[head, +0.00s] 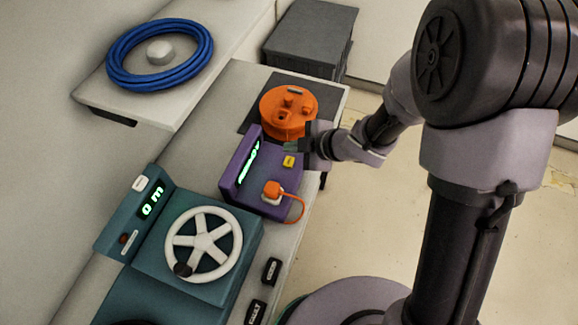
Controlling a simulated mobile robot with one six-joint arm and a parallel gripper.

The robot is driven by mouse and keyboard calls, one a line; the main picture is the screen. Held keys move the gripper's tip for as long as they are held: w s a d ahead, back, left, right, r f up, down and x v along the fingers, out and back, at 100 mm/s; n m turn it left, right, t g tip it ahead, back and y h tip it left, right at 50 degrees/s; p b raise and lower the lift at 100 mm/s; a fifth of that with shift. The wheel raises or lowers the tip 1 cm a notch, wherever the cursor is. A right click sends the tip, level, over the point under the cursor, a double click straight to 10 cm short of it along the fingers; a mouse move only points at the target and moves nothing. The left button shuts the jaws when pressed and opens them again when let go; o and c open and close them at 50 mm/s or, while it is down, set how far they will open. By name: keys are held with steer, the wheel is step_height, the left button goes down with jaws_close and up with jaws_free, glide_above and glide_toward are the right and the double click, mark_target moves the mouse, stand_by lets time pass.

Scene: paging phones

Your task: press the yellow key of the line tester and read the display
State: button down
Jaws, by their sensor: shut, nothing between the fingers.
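The line tester is most likely the purple box (271,205) on the bench, in the head view. Its slanted face carries a lit green display (247,163), whose characters are too small for me to read. The yellow key (289,161) sits on its top, toward the back right. An orange plug (272,189) with an orange cord sits near its front. My gripper (290,147) is shut and empty, close above and behind the yellow key. I cannot tell whether the fingertips touch anything.
An orange round device (289,111) stands on a dark mat just behind my gripper. A teal machine with a white handwheel (203,244) and a display reading "0 m" (151,201) stands front left. A blue cable coil (160,54) lies on a shelf. Dark labelled tags (271,271) lie near the front edge.

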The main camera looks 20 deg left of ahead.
mark_target(292, 163)
steer(key=shift+f+b, duration=0.9)
steer(key=shift+f, duration=0.7)
stand_by(0.6)
steer(key=shift+f+b, duration=0.3)
steer(key=shift+f, duration=0.1)
steer(key=shift+f+b, duration=0.4)
steer(key=shift+f, duration=0.1)
stand_by(0.5)
steer(key=shift+r, duration=0.1)
steer(key=shift+r+p, duration=0.85)
steer(key=shift+p, duration=0.1)
step_height(292, 163, up, 5)
steer(key=p, duration=0.5)
